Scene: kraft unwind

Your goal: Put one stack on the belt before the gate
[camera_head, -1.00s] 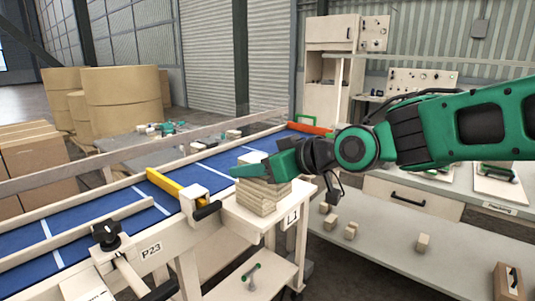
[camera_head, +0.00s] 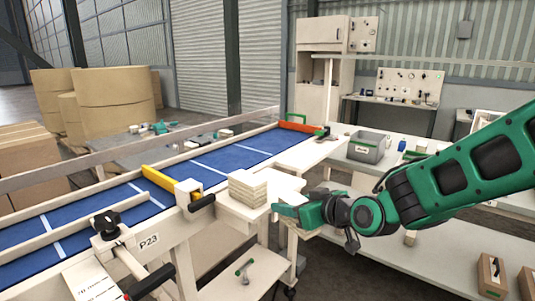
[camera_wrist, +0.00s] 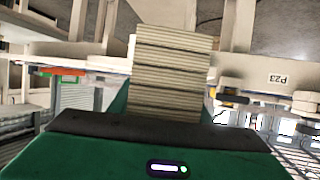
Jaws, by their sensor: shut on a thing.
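My gripper (camera_head: 287,211) is to the right of the small white side table and shut on a pale layered stack. The blue belt (camera_head: 225,160) with white cross lines runs behind the table. A yellow bar (camera_head: 160,179) reaches over the belt, and an orange bar (camera_head: 302,127) crosses its far end. I cannot tell which is the gate.
A workbench on the right carries a grey bin (camera_head: 368,147). Small blocks and brown boxes (camera_head: 493,275) lie on the lower surface. A black-handled post (camera_head: 107,225) stands at the belt's near edge, by the P23 label. Large kraft rolls (camera_head: 115,100) stand behind.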

